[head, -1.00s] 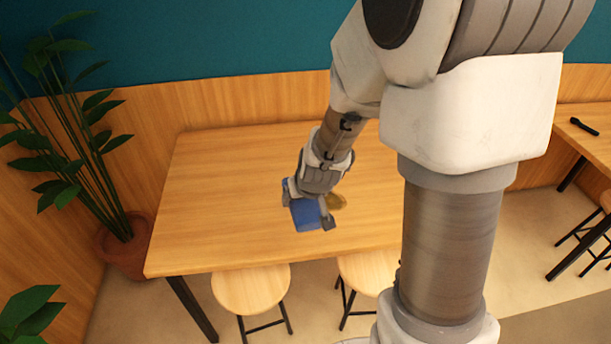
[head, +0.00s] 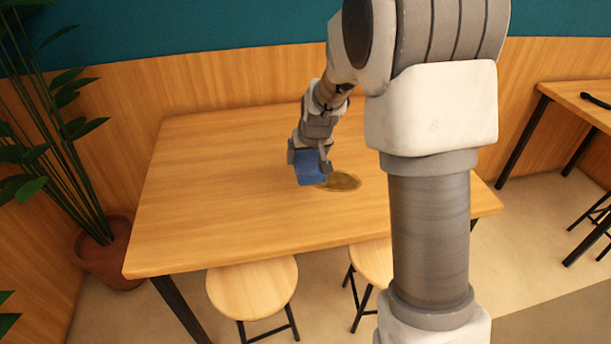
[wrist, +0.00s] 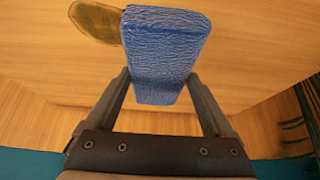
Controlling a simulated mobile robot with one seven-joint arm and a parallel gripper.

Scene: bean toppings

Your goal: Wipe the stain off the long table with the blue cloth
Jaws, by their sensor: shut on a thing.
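The blue cloth (head: 309,168) is a thick, textured block held between the fingers of my gripper (head: 310,164). The wrist view also shows the cloth (wrist: 165,50) between the two fingers of my gripper (wrist: 163,88). The brown stain (head: 343,181) is an oval patch on the long table (head: 220,200), just right of the cloth in the head view. The stain also shows in the wrist view (wrist: 95,22), at the cloth's upper left, its edge partly hidden by the cloth. I cannot tell whether the cloth touches the tabletop.
Two round stools (head: 252,286) stand at the table's front edge. A potted plant (head: 108,250) stands at the left. Another table with a black object (head: 597,100) is at the far right. A wood-panelled wall (head: 220,85) runs behind. The rest of the long tabletop is clear.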

